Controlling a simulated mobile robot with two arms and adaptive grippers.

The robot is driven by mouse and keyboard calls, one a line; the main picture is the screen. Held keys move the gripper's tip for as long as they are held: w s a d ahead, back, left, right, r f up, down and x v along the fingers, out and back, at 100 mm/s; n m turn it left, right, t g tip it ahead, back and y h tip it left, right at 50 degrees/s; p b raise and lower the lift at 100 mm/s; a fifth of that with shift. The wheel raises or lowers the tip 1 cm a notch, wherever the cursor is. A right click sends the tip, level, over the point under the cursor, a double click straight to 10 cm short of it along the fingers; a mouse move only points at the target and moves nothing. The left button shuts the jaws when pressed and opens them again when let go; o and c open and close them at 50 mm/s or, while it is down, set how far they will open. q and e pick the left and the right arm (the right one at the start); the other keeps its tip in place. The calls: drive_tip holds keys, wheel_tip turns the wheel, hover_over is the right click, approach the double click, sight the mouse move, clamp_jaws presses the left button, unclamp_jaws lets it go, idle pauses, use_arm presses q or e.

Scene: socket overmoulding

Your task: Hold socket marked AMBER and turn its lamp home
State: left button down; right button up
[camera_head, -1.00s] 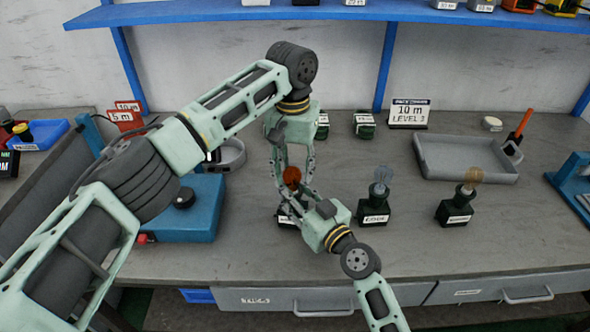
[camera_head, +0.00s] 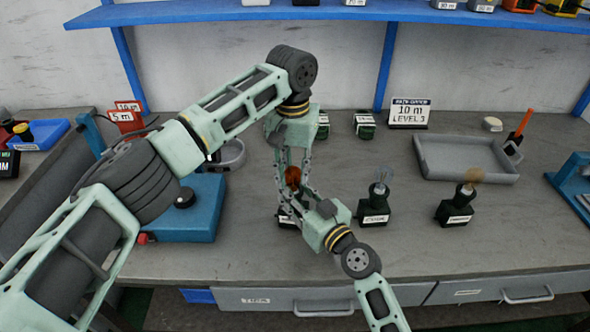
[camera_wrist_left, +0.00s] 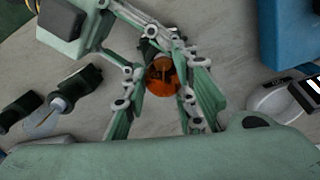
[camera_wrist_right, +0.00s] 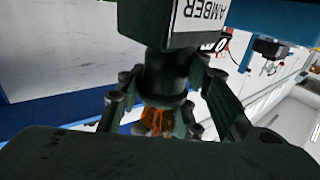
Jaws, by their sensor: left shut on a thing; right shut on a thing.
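The amber lamp (camera_head: 293,176) stands upright at the socket marked AMBER (camera_head: 286,221), left of the other sockets. My left gripper (camera_head: 293,182) comes down from above and is shut on the lamp's bulb. The left wrist view shows the orange bulb (camera_wrist_left: 162,80) between its fingers. My right gripper (camera_head: 300,208) reaches in from the lower right and is shut on the socket. In the right wrist view the AMBER label (camera_wrist_right: 203,12) is readable, and the orange bulb (camera_wrist_right: 157,121) lies in line with the socket's neck. The seat between lamp and socket is hidden by fingers.
Right of my grippers stand a dark socket with a clear lamp (camera_head: 379,189) and another with a brownish lamp (camera_head: 473,176). A grey tray (camera_head: 465,178) lies farther back right. A blue fixture (camera_head: 190,222) stands close on the left. Two small dark blocks (camera_head: 364,125) are behind.

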use_arm(q)
drive_tip(key=shift+s+d+m, duration=0.1)
drive_tip(key=shift+d+m, duration=0.05)
drive_tip(key=shift+m, duration=2.45)
drive_tip(key=shift+a+r+m, duration=0.1)
drive_tip(key=shift+a+m, duration=0.2)
drive_tip(key=c, duration=1.8)
unclamp_jaws()
drive_tip(key=shift+o, duration=1.3)
